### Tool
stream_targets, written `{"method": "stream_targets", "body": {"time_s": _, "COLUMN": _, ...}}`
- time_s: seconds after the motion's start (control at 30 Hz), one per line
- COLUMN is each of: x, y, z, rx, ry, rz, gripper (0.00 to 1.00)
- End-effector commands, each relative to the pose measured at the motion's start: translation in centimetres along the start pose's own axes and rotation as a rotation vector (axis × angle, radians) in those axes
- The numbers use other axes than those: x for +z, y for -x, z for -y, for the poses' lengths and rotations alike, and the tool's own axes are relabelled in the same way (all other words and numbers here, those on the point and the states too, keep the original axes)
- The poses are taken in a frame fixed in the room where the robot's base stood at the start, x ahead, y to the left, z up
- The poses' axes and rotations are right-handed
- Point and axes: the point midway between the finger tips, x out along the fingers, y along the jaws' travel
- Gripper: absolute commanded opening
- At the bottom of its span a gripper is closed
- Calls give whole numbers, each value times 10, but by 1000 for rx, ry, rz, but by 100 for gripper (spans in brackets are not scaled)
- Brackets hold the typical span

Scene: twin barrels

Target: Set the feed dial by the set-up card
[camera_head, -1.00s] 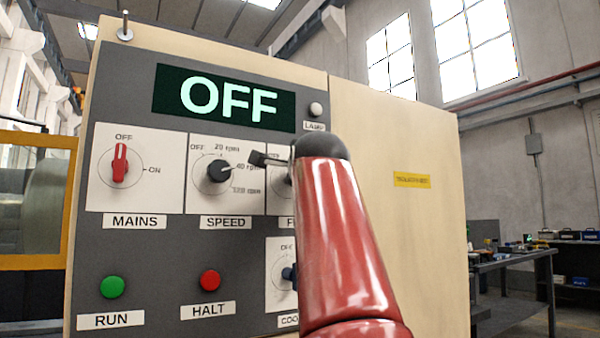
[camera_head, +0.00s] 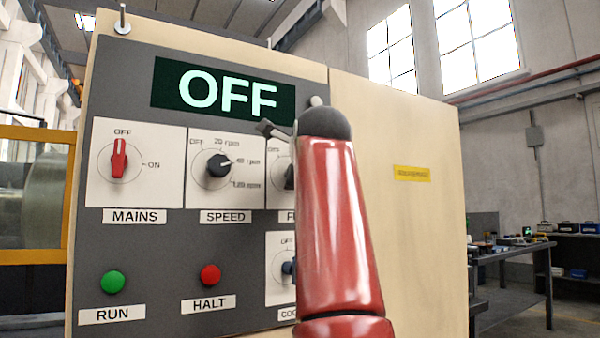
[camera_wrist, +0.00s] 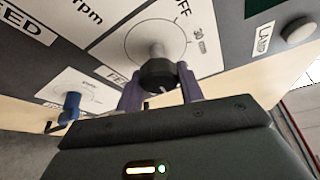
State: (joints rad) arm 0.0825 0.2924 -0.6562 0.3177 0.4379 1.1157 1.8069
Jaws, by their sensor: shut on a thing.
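The feed dial has a dark round knob (camera_wrist: 158,72) on a white plate, with OFF and another mark printed around it, in the wrist view. My gripper (camera_wrist: 160,82) is shut on this knob, one finger on each side. The knob's pointer direction cannot be made out. In the head view, only the left part of the feed dial (camera_head: 289,177) shows beside my red arm, which hides the rest and most of the gripper. The set-up card is not recognisable in either view.
The speed dial (camera_head: 218,166) points toward 40 rpm, and the red mains switch (camera_head: 119,158) points to OFF. The display (camera_head: 225,90) reads OFF. The blue coolant knob (camera_wrist: 71,102) is near the gripper. Green (camera_head: 113,283) and red (camera_head: 209,275) buttons sit below.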

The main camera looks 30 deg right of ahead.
Motion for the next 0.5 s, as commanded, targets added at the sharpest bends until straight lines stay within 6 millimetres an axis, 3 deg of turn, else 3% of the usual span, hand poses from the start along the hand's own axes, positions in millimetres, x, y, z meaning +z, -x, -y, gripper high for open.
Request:
{"method": "stream_targets", "body": {"time_s": 0.33, "x": -1, "y": -1, "z": -2, "rx": 8, "ry": -1, "rz": -4, "gripper": 15}}
{"method": "stream_targets", "body": {"time_s": 0.37, "x": -1, "y": -1, "z": -2, "rx": 8, "ry": -1, "rz": -4, "gripper": 39}}
{"method": "stream_targets", "body": {"time_s": 0.5, "x": -1, "y": -1, "z": -2, "rx": 5, "ry": -1, "rz": -3, "gripper": 57}}
